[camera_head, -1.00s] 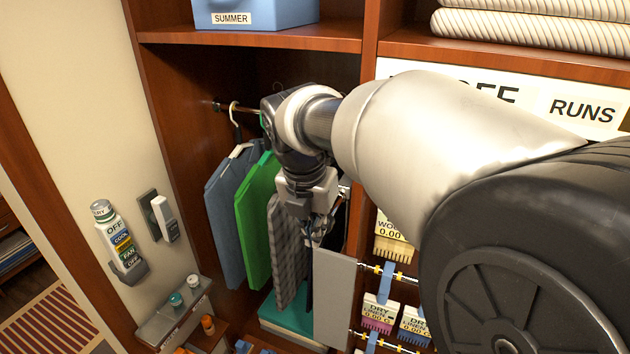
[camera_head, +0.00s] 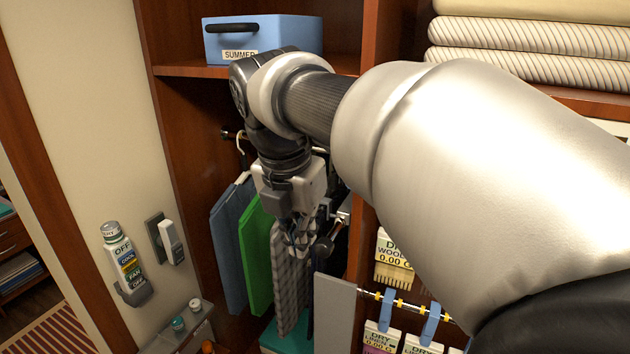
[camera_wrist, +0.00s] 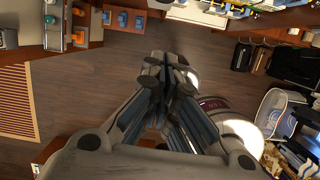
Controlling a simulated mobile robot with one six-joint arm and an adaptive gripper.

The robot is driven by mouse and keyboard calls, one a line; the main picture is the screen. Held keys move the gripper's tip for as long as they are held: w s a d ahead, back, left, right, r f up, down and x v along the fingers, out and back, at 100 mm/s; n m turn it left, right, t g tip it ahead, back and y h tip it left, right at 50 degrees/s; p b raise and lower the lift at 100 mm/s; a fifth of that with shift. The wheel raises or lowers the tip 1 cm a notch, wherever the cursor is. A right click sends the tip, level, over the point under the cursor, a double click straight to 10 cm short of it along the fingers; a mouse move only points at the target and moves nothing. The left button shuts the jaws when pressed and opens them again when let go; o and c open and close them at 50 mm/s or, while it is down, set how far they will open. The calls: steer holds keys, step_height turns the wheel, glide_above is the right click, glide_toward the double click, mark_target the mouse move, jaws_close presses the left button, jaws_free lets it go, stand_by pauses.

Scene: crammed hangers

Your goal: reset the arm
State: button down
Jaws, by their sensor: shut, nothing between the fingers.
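My gripper (camera_head: 304,240) points down in front of the wardrobe opening in the head view, in front of the upper part of a grey patterned garment (camera_head: 291,285). In the wrist view my gripper (camera_wrist: 172,75) has its fingers drawn together, with nothing between them and the wooden floor (camera_wrist: 130,75) beyond. A blue garment (camera_head: 230,245) and a green garment (camera_head: 256,255) hang to the left of it. My arm hides much of the rail and the right part of the closet.
A blue box labelled SUMMER (camera_head: 262,38) stands on the shelf above my arm. A grey panel (camera_head: 334,312) stands below right of my gripper. A remote (camera_head: 122,260) is mounted on the left wall.

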steer(key=s+d+f+m+b, duration=0.5)
steer(key=f+m+b, duration=0.3)
steer(key=f+m, duration=0.2)
steer(key=s+d+f+m+t+b, duration=0.1)
steer(key=s+d+f+m+b, duration=0.5)
steer(key=f, duration=0.9)
steer(key=s+d+f+m+t+y+b, duration=0.1)
steer(key=s+d+f+m+b, duration=0.5)
steer(key=s+f+m+b, duration=0.3)
step_height(320, 180, down, 4)
steer(key=m+b, duration=0.3)
steer(key=m, duration=0.2)
steer(key=shift+d+f+m, duration=0.15)
steer(key=shift+m, duration=0.25)
